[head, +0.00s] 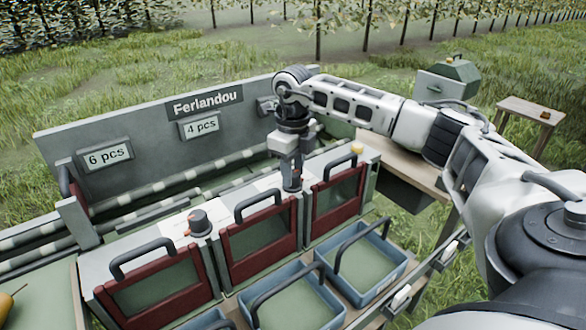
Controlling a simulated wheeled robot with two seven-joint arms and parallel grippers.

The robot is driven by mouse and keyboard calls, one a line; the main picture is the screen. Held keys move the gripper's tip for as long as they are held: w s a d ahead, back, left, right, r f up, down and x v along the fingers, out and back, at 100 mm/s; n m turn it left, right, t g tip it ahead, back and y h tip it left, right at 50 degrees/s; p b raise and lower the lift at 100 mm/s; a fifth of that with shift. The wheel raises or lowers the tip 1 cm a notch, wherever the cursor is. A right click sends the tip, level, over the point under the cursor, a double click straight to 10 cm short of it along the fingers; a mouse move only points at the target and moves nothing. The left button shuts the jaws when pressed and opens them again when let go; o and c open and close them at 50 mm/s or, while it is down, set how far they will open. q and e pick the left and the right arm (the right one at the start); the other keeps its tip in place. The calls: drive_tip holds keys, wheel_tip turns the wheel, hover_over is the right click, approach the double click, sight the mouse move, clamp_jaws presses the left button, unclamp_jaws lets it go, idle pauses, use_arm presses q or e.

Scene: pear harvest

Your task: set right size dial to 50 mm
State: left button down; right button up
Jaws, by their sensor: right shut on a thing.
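My right arm comes in from the right, and its gripper (291,172) points straight down over the top of the sorting machine. It is shut on the right size dial (293,184), which stands between the middle and right red-framed gates. The fingers hide much of the dial, and its setting cannot be read. My left gripper is not in view.
Red-framed gates with dark handles (258,203) line the machine's front. Blue crates (363,262) stand below them. The back panel carries a "Ferlandou" sign (205,103) and signs reading "6 pcs" (108,156) and "4 pcs" (201,126). A pear (6,304) lies at the lower left.

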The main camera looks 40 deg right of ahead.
drive_tip(key=n, duration=0.5)
drive_tip(key=shift+r+p, duration=0.1)
drive_tip(key=shift+p, duration=0.25)
drive_tip(key=n, duration=0.3)
drive_tip(key=shift+n, duration=0.4)
drive_tip(key=n, duration=0.4)
drive_tip(key=shift+n, duration=0.3)
drive_tip(key=n, duration=0.4)
drive_tip(key=shift+w, duration=0.1)
drive_tip(key=n, duration=0.8)
drive_tip(key=shift+n, duration=0.3)
drive_tip(key=n, duration=0.4)
drive_tip(key=shift+n, duration=2.3)
